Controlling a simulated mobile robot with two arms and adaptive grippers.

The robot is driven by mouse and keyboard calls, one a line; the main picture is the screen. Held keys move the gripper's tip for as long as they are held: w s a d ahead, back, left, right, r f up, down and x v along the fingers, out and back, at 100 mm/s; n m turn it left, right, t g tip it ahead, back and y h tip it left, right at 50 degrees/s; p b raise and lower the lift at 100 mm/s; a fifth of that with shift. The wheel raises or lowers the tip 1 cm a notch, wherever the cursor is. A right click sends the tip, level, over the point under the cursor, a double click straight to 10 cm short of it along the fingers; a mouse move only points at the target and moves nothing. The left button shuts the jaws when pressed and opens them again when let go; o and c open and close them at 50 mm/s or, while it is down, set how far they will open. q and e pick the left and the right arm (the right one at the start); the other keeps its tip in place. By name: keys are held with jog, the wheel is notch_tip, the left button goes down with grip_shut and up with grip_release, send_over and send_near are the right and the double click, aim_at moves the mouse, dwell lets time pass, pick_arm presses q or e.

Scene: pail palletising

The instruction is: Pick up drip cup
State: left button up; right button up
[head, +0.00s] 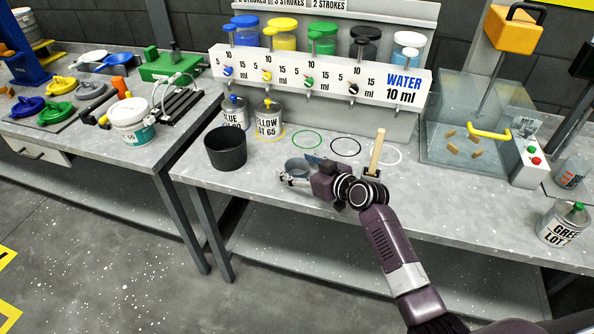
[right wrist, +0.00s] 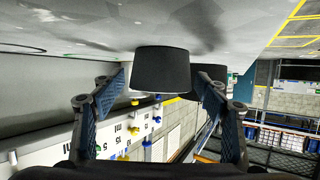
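The drip cup (head: 297,167) is a small grey cup standing upright near the front of the bench. In the right wrist view, which is upside down, it is a dark tapered cup (right wrist: 160,70). My right gripper (head: 296,173) is at the cup, with a finger on either side of it. In the right wrist view its fingers (right wrist: 159,78) are spread, with a narrow gap showing at the cup's left side. Contact on the right side is hard to tell. My left gripper is not in view.
A larger black bin (head: 225,150) stands left of the cup. Blue (head: 234,115) and yellow (head: 269,119) pails stand behind under the dispenser (head: 320,80). A wooden-handled tool (head: 376,150) stands upright behind my right wrist. Coloured rings mark the bare bench.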

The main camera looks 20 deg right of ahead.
jog(key=c, duration=1)
